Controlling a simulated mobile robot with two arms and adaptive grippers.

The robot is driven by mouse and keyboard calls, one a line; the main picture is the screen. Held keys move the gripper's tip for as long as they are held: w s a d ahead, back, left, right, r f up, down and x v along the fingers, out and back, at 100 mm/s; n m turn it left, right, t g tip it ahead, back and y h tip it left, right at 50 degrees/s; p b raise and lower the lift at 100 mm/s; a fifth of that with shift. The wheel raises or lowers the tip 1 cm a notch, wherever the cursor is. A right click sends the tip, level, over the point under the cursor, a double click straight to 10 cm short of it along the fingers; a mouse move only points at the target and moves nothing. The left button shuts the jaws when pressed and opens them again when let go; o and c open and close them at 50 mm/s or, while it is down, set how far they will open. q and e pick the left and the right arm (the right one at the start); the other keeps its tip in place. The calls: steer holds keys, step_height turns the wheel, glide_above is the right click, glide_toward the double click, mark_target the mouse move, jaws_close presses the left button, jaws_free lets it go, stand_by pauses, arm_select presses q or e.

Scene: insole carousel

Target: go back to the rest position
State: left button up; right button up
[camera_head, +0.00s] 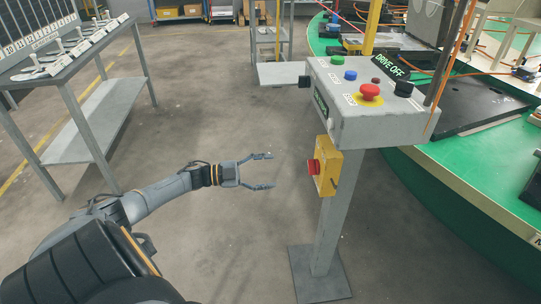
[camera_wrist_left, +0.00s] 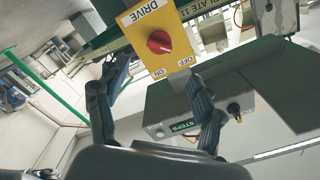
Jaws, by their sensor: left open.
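My left gripper (camera_head: 265,171) is open and empty in the head view, its fingers pointing right. It is a short way left of the yellow drive switch box (camera_head: 327,172) on the post of the control stand. The box has a red rotary knob (camera_head: 313,167). In the left wrist view, the red knob (camera_wrist_left: 159,42) and the box marked DRIVE, ON and OFF show beyond and between the two open fingers (camera_wrist_left: 155,95). I see no contact between the fingers and the knob. My right gripper is not in view.
The control box (camera_head: 365,128) with coloured buttons and a DRIVE OFF sign tops the stand's post. The green carousel (camera_head: 490,165) curves along the right. A grey table (camera_head: 75,62) with insole items stands at left. Open floor (camera_head: 200,120) lies between table and stand.

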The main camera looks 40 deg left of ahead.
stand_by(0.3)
arm_select(q)
steer(key=s+d+f+n+g+y, duration=0.1)
steer(key=s+d+f+n+y, duration=0.25)
steer(key=f, duration=0.55)
steer(key=s+d+f+n+g+y, duration=0.15)
steer(key=d+f+n+y, duration=0.3)
steer(key=f, duration=0.55)
steer(key=s+d+f+n+g+y, duration=0.1)
steer(key=s+d+f+n+y, duration=0.25)
steer(key=f, duration=0.55)
steer(key=s+d+f+n+g, duration=0.2)
steer(key=s+d+f+g, duration=0.2)
steer(key=s+d, duration=0.45)
steer(key=s+d+f+n+g, duration=0.1)
steer(key=s+d+f+g, duration=0.4)
steer(key=s, duration=0.6)
steer(key=s+a+r+p, duration=0.1)
steer(key=s+a+p, duration=0.2)
steer(key=s+p, duration=1.2)
steer(key=shift+s+r+p, duration=0.25)
steer(key=shift+s+p, duration=0.1)
steer(key=shift+s, duration=0.2)
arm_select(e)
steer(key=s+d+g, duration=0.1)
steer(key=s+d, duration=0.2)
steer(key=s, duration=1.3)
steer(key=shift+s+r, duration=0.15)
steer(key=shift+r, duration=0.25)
